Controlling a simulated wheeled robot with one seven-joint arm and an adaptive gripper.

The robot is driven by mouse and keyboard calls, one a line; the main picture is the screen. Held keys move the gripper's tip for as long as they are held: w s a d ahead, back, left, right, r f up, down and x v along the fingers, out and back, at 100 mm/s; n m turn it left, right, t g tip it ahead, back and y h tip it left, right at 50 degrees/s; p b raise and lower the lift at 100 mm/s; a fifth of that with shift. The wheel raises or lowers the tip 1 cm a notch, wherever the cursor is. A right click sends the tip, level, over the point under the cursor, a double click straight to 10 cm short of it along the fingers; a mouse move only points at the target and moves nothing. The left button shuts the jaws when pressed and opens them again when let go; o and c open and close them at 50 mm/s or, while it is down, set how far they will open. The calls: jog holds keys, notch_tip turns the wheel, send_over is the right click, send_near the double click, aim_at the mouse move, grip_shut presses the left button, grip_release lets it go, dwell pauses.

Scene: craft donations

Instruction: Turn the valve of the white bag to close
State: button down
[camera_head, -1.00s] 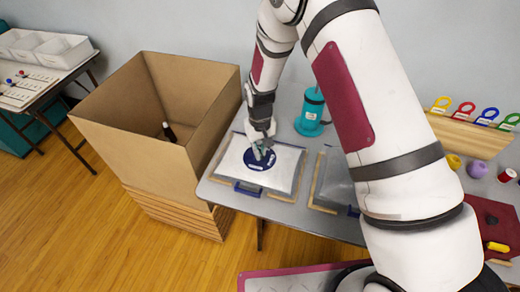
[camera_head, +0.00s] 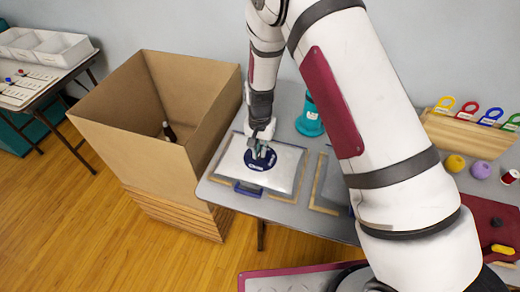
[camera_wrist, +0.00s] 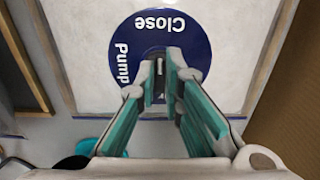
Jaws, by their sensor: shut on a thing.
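The white bag (camera_head: 282,169) lies flat in a frame on the grey table, next to the cardboard box. Its valve is a round dark blue disc (camera_head: 250,165) on top of the bag. In the wrist view the disc (camera_wrist: 200,62) carries the words "Close" and "Pump", upside down or sideways in the picture. My gripper (camera_head: 262,154) points down at the disc. In the wrist view my gripper (camera_wrist: 161,85) has its fingertips close together over the disc's middle, shut on the valve's small grip, which the fingers mostly hide.
A large open cardboard box (camera_head: 135,140) stands left of the bag, with a dark bottle (camera_head: 169,132) inside. A teal pump (camera_head: 309,118) stands behind right. A second grey bag (camera_head: 335,185) lies to the right, partly behind my arm.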

dwell(0.4)
jog(key=c, duration=1.7)
grip_release()
jog(key=shift+r, duration=0.1)
notch_tip(320, 180, up, 12)
